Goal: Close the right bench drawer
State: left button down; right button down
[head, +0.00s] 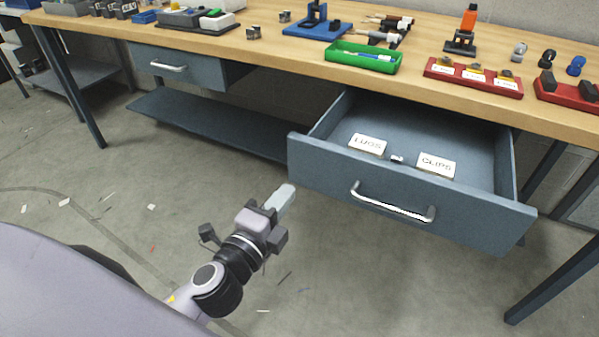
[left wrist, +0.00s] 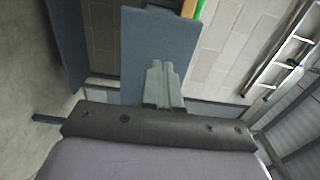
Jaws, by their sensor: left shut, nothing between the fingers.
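The right bench drawer (head: 400,195) is blue-grey and stands pulled out from under the bench in the head view. Its silver bar handle (head: 390,205) is on the front panel. Inside lie two labelled boxes, LUGS (head: 367,145) and CLIPS (head: 436,165), with a small metal part between them. My left gripper (head: 283,198) is shut and empty, left of the drawer front and apart from the handle. In the left wrist view the shut fingers (left wrist: 160,84) appear against a blue-grey panel (left wrist: 158,40), probably the drawer front; whether they touch it cannot be told. My right gripper is not in view.
The wooden bench top (head: 290,55) carries a green tray (head: 362,58), red trays (head: 473,77), a blue fixture (head: 316,25) and tools. A left drawer (head: 175,68) sits under the bench above a lower shelf (head: 215,122). The floor below is open apart from scraps.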

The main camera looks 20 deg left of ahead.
aim_at(307, 166)
pick_arm(q)
jog(key=shift+w+d, duration=0.1)
jog(key=shift+w, duration=3.25)
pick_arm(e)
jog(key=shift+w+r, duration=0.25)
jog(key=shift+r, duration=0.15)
pick_arm(q)
jog(key=shift+w, duration=0.1)
